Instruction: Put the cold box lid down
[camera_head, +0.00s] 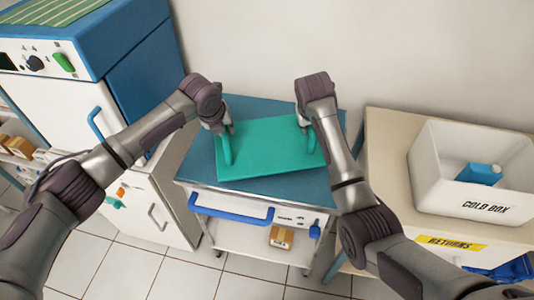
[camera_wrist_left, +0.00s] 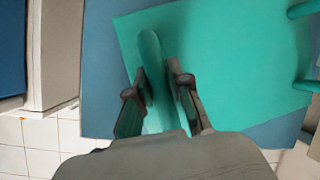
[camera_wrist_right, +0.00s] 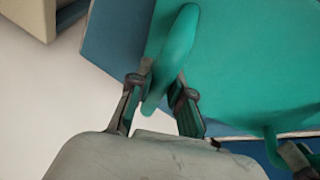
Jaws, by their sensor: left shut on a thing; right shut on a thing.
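The cold box lid (camera_head: 270,150) is a flat teal panel with a raised handle near each end. It is over the blue top of the cart (camera_head: 200,150), slightly turned; whether it touches the top is hard to tell. My left gripper (camera_head: 226,132) is shut on the lid's left handle, which shows between its fingers in the left wrist view (camera_wrist_left: 155,80). My right gripper (camera_head: 303,122) is shut on the other handle, seen in the right wrist view (camera_wrist_right: 172,60); my right arm hides part of the lid's right edge in the head view.
The open white cold box (camera_head: 465,200) stands on the beige counter (camera_head: 385,150) at right, with a blue item (camera_head: 478,174) inside. A yellow returns label (camera_head: 450,243) is on the counter's front. A blue and white cabinet (camera_head: 135,60) stands at left. The wall is close behind the cart.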

